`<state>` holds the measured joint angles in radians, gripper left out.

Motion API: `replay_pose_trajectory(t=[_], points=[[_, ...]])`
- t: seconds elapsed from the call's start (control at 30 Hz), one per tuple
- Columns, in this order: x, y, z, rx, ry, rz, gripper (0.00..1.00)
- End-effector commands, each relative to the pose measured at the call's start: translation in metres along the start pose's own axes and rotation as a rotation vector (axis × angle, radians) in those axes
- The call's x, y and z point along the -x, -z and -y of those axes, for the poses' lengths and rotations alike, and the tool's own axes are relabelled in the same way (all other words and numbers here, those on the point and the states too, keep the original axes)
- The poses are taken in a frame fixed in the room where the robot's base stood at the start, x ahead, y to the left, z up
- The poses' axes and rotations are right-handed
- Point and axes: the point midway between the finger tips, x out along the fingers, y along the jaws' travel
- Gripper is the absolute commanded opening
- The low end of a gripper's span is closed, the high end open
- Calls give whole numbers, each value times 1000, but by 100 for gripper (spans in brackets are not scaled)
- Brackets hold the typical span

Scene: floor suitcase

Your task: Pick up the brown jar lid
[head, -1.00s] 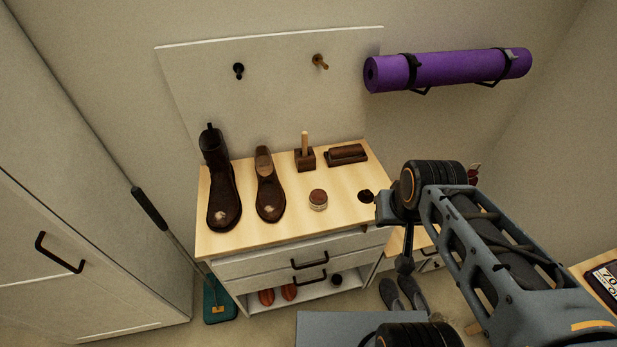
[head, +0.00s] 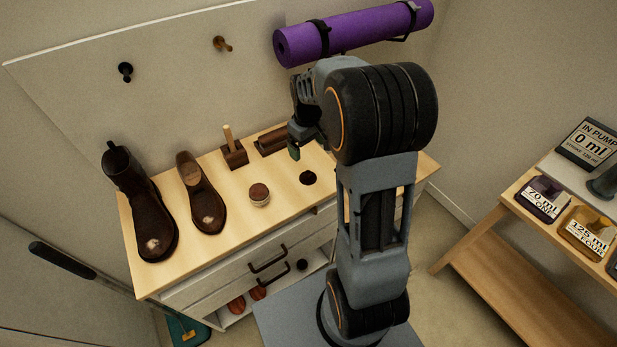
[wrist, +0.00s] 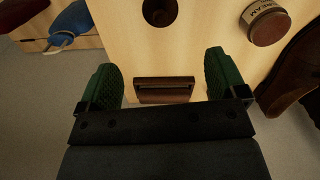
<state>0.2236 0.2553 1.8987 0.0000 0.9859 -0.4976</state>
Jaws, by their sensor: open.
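The brown jar lid (head: 259,188) sits on a small jar with a pale label on the wooden cabinet top, right of the shoes. In the wrist view the brown lid (wrist: 269,28) faces the camera at upper right, with part of the label showing. My gripper (head: 294,152) is above the back right of the cabinet top, right of the jar and apart from it. In the wrist view my gripper (wrist: 163,82) has its green fingertips wide apart with nothing held between them. The lid lies outside the right finger.
A boot (head: 138,205) and a shoe (head: 200,195) stand left of the jar. A wooden holder with an upright handle (head: 233,155) and a brown brush (head: 272,141) are behind it. A dark round opening (head: 307,177) is to its right. The wood around the jar is clear.

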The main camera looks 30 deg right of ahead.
Motion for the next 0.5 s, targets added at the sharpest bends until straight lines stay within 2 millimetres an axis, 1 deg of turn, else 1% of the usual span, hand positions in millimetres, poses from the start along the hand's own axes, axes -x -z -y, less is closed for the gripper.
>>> replay_pose_trajectory(t=[0.03,0.2,0.33,0.5], points=[[-12,-1,0,0,3,6,91],[-42,-2,-1,-1,4,7,91],[-59,-1,-1,-2,2,4,91],[-70,-2,-1,-3,1,3,91]])
